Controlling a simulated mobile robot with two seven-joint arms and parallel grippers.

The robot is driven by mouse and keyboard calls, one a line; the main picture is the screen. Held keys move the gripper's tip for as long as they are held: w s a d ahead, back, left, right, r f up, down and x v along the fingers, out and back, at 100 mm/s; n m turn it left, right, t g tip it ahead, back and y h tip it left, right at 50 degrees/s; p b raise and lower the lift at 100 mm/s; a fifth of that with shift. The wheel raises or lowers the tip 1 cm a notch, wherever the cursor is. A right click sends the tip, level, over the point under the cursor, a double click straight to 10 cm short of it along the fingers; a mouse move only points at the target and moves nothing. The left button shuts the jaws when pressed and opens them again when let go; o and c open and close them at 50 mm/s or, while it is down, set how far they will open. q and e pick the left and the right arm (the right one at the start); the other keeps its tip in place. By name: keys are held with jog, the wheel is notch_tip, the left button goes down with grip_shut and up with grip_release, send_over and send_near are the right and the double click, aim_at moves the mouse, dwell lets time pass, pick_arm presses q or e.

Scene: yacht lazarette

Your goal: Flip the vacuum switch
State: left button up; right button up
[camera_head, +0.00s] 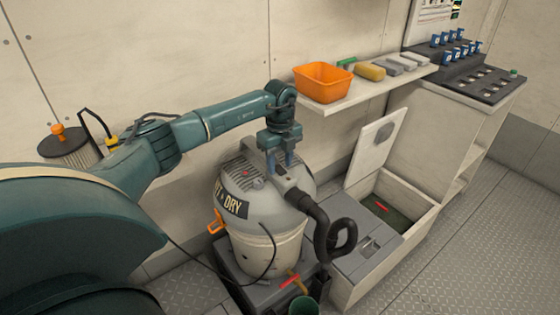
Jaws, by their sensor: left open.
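A grey wet-and-dry vacuum (240,188) with a black hose stands below the wall shelf, left of the open floor locker. My left gripper (280,162) points down at the vacuum's top, beside the grey handle. Its blue fingers are apart and I see nothing between them. I cannot tell whether the fingers touch the vacuum. The switch itself is not clear; the gripper and the handle cover part of the top. My right gripper is not in view.
A shelf (365,93) with an orange bin (323,82) and a yellow sponge (370,72) is behind and right of the gripper. An open locker (400,207) with a raised lid (377,147) is right of the vacuum. The floor at lower right is clear.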

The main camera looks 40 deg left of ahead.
pick_arm(q)
jog(key=shift+f, duration=0.15)
jog(key=shift+c, duration=0.3)
grip_shut()
jog(key=shift+a+h, duration=0.2)
jog(key=shift+h, duration=0.5)
jog(key=shift+o, duration=0.3)
grip_release()
notch_tip(320, 180, up, 13)
jog(key=a, duration=0.1)
jog(key=shift+w+a+b, duration=0.25)
jog(key=shift+b, duration=0.1)
